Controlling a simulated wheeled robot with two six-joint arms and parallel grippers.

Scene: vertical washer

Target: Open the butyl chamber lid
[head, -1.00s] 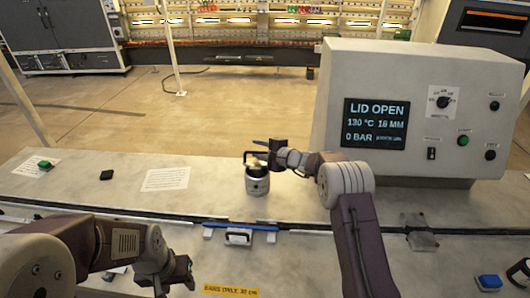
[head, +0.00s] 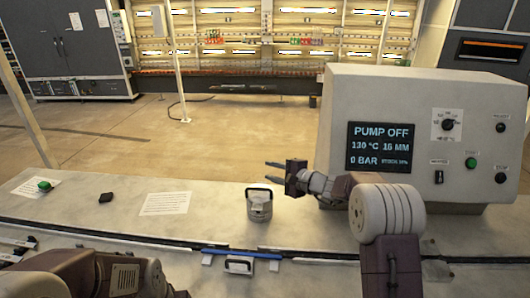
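I cannot single out the butyl chamber lid with certainty. A pale canister (head: 259,206) with a dark-rimmed loop handle stands upright on the pale bench top. A light metal handle (head: 240,265) sits below a blue strip (head: 242,254) at the bench's dark front seam. My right gripper (head: 273,177) is open and empty, its two dark fingers pointing left, above and slightly right of the canister and apart from it. My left arm comes in at the lower left; its gripper end is cut off by the bottom edge.
A control box (head: 416,135) with knobs stands on the bench at right; its screen (head: 381,148) reads "PUMP OFF". A paper sheet (head: 166,204), a dark block (head: 106,198) and a green button (head: 44,186) lie at left. The bench between sheet and canister is clear.

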